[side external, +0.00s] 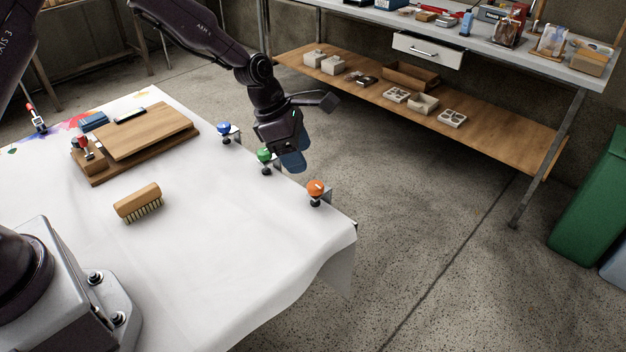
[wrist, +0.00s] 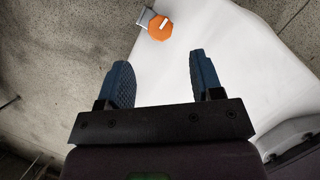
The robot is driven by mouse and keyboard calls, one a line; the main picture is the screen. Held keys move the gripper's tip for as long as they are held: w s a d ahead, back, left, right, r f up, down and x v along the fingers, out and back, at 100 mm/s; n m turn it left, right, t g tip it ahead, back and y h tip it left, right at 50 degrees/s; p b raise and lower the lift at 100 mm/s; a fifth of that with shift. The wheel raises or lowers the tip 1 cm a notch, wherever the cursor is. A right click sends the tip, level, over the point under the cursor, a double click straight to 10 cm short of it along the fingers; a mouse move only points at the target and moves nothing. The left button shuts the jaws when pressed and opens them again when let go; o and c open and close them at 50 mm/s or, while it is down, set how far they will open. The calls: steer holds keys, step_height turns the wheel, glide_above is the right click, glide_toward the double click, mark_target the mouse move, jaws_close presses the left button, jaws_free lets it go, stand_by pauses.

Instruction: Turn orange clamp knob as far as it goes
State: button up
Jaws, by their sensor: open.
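The orange clamp knob (side external: 315,187) sits on a clamp at the right edge of the white-covered table, nearest the front corner. It also shows in the wrist view (wrist: 159,27), with a white mark on its top, beyond my fingertips. My gripper (side external: 293,162) is above the table edge, close to the green knob in the picture and apart from the orange knob. In the wrist view its two blue fingers (wrist: 160,75) are spread apart with nothing between them.
A green knob (side external: 264,155) and a blue knob (side external: 223,128) stand on clamps along the same edge. A wooden brush (side external: 138,203) and a wooden board (side external: 140,130) lie on the white cloth (side external: 230,240). The cloth near the orange knob is clear.

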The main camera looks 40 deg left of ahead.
mark_target(315, 185)
steer(key=x, duration=0.8)
steer(key=shift+c, duration=0.4)
steer(key=c, duration=0.8)
